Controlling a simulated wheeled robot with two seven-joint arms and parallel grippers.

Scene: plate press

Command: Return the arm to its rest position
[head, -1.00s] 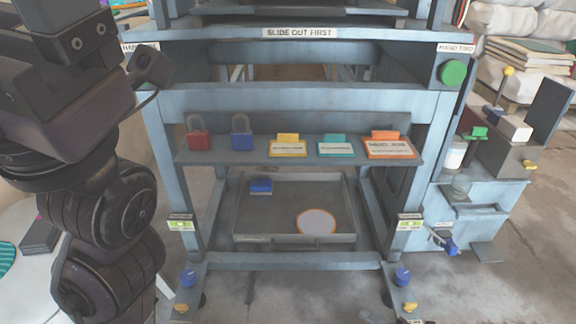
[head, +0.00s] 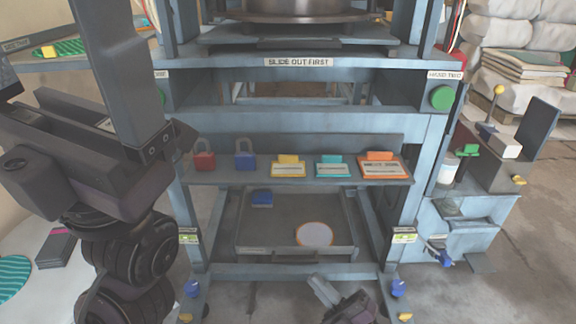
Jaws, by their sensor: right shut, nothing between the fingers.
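My right gripper (head: 322,290) is at the bottom centre of the head view, in front of the press frame's lower crossbar. Its fingers are shut with nothing between them. It is apart from the shelf and the tray. My left arm fills the left side close to the camera. The left gripper (head: 112,75) is large and dark, with a grey finger pointing up past the top edge; its fingertips are cut off, so its opening cannot be told.
The blue-grey press frame (head: 297,121) stands ahead. Below, a grey tray (head: 285,252) holds a blue block (head: 262,199) and a round disc (head: 314,234). Open floor (head: 530,270) lies right.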

